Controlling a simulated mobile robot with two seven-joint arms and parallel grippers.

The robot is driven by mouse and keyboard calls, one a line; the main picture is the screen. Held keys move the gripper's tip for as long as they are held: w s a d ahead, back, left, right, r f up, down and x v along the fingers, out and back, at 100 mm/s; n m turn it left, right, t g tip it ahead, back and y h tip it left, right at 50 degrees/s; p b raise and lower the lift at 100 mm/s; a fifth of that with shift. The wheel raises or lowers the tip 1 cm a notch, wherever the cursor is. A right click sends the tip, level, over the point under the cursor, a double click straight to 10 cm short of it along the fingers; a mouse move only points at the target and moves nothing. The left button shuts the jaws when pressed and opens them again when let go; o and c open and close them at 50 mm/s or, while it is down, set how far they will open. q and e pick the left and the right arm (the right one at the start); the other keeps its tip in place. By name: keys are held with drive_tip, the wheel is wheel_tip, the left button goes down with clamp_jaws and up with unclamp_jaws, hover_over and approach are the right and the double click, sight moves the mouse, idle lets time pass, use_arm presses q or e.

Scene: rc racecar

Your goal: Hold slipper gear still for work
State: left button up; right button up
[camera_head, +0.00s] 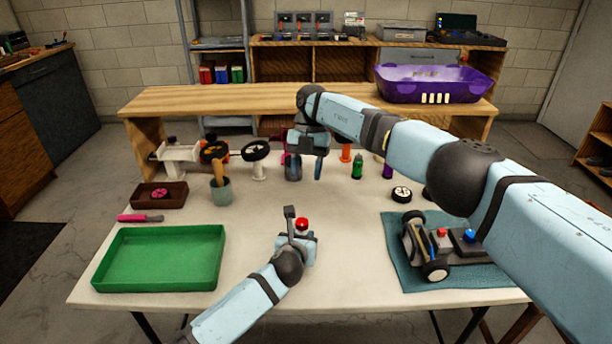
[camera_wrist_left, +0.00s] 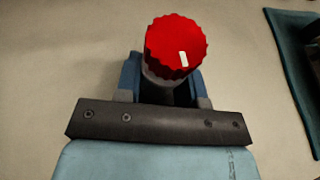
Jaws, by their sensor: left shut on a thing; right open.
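The slipper gear appears to be the red, ridged round piece with a white mark (camera_wrist_left: 178,48), on a dark grey stem in the left wrist view. In the head view its red top (camera_head: 302,223) shows at the table's middle front. My left gripper (camera_head: 303,236) is shut on the stem below the red top, with blue fingers on both sides in the left wrist view (camera_wrist_left: 166,92). The stem's lower end is hidden. My right gripper (camera_head: 305,170) is open and points down near the table's back edge; I see nothing between its fingers.
A car chassis (camera_head: 460,252) sits on a teal mat (camera_head: 396,224) at right. Wheels and bottles line the back. The table around my left gripper is clear.

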use_arm(q)
drive_tip(key=o, duration=1)
drive_tip(key=shift+o, duration=0.2)
drive_tip(key=shift+s, duration=0.15)
drive_tip(key=v, duration=1.1)
drive_tip(key=shift+s+a+r, duration=0.15)
drive_tip(key=shift+s, duration=0.25)
